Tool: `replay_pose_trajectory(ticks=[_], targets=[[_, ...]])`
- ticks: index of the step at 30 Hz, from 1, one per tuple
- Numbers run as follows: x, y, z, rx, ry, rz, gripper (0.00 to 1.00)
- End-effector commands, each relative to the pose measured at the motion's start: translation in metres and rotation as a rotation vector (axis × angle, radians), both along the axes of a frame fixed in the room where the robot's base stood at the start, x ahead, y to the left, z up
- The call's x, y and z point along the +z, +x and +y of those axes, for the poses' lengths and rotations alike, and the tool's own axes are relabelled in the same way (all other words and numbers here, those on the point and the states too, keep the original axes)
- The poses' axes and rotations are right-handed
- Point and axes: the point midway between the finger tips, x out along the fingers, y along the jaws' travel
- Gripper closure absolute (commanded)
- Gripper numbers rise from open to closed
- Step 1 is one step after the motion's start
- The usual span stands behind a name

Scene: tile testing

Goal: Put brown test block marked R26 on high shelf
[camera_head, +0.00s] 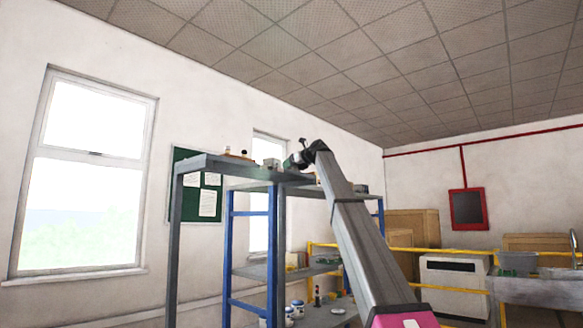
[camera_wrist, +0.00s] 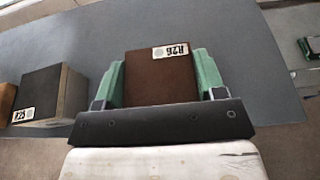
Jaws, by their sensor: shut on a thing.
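The brown test block marked R26 (camera_wrist: 160,80) is between the two green fingers of my gripper (camera_wrist: 162,82) in the wrist view, and its label faces the camera upside down. My gripper is shut on it. A grey shelf surface (camera_wrist: 240,60) lies beneath the block in the wrist view; I cannot tell whether the block touches it. In the head view my gripper (camera_head: 296,160) is at the top level of the grey and blue shelf rack (camera_head: 215,163). The block cannot be made out clearly there.
Another labelled block (camera_wrist: 50,95) stands left of my gripper in the wrist view, with a brown one (camera_wrist: 7,100) at the picture's edge. A grey block (camera_head: 271,164) and small items stand on the top shelf. Lower shelves (camera_head: 262,272) hold jars. Bare shelf lies right of the gripper.

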Motion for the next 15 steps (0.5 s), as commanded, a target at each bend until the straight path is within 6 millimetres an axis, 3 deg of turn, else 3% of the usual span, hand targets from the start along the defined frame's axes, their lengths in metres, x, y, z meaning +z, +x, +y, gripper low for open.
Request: replay_pose_trajectory(ticks=[7, 8, 9, 10, 15], targets=[[-0.001, -0.0001, 0.0002, 0.0, 0.001, -0.001, 0.77], [-0.0015, 0.0, 0.0002, 0.0, 0.0, 0.0, 0.3], [-0.0012, 0.0002, 0.0002, 0.0, 0.0, 0.0, 0.17], [-0.0012, 0.0002, 0.0002, 0.0, 0.0, 0.0, 0.11], [-0.0011, 0.0002, 0.0002, 0.0, 0.0, 0.0, 0.11]])
